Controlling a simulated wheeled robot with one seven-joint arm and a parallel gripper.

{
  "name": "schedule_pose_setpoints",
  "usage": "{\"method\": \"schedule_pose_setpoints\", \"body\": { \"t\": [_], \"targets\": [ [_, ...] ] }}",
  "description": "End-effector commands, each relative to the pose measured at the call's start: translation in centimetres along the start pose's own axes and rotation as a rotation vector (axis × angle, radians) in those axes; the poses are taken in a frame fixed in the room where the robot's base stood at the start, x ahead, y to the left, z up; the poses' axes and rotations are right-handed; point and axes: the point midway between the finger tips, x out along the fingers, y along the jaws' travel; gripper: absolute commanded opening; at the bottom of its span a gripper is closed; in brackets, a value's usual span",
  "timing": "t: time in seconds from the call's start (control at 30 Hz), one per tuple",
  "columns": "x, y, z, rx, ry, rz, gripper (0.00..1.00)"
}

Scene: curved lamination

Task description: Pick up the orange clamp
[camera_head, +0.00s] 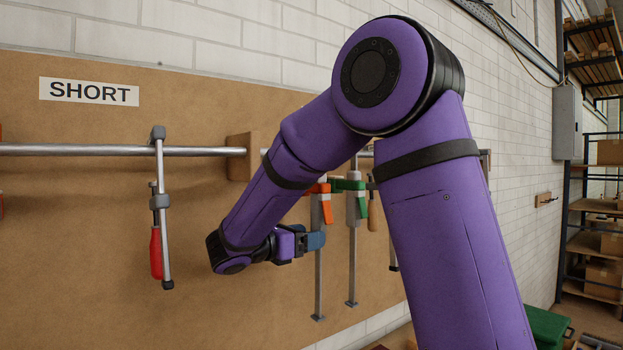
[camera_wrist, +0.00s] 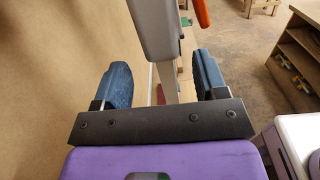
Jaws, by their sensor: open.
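The orange clamp (camera_head: 327,211) hangs upright from the wall rail. Its orange part is near the top and its grey bar runs down below. My gripper (camera_head: 315,241) is at the upper half of that bar, and its blue fingers cover part of it. In the wrist view my gripper (camera_wrist: 163,80) is open, with one blue finger on each side. The clamp's grey bar and grey block (camera_wrist: 153,30) show between the fingers, with gaps on both sides. An orange piece (camera_wrist: 201,13) shows at the top edge. I see no grip on the clamp.
A green clamp (camera_head: 360,206) hangs close to the right of the orange one. The rail (camera_head: 90,150) runs along the brown board (camera_head: 80,270). Shelves (camera_head: 590,210) stand at far right.

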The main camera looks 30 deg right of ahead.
Motion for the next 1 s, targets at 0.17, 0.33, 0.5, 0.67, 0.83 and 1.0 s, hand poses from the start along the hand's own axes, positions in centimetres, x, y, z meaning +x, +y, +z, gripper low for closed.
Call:
{"method": "schedule_pose_setpoints", "body": {
  "t": [0.17,0.33,0.5,0.67,0.83,1.0],
  "targets": [
    [1.7,-0.3,0.2,0.001,0.000,-0.004,0.66],
    [4.1,-0.4,0.3,0.000,0.001,-0.003,0.66],
    [5.0,-0.4,0.3,0.000,0.000,0.000,0.66],
    [5.0,-0.3,0.3,0.000,0.000,0.000,0.61],
    [4.9,-0.3,0.3,0.000,0.001,0.000,0.22],
    [4.9,-0.3,0.3,0.002,0.000,0.000,0.00]
  ]
}}
